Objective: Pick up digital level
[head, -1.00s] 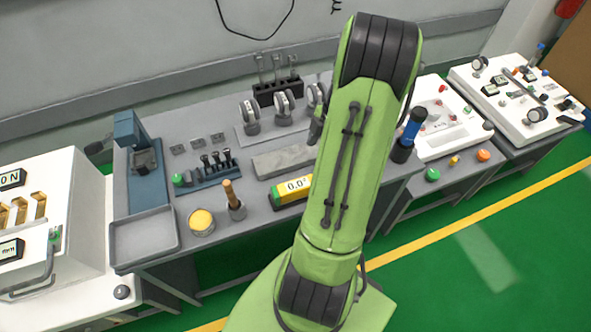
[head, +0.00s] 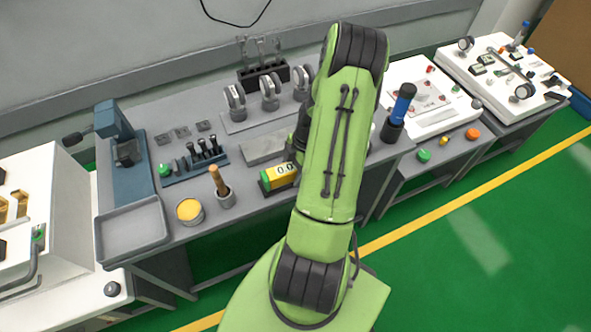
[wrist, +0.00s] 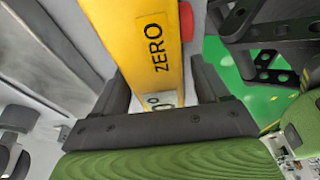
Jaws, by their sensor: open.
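The digital level is a yellow bar with a small display and a green end (head: 280,175). In the head view it lies near the front of the grey workbench, its right part hidden behind my arm. In the wrist view the yellow bar (wrist: 139,41) fills the middle, with the word ZERO and a red part at its right side. My gripper (wrist: 162,75) is open, with one dark finger on each side of the bar. I cannot tell whether either finger touches it. My gripper is hidden behind my arm in the head view.
On the bench (head: 252,212), a yellow-topped tin (head: 189,210) and a cup with a wooden handle (head: 222,190) stand left of the level. A grey block (head: 262,149) lies behind it. A blue-topped cylinder (head: 400,108) stands right of my arm.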

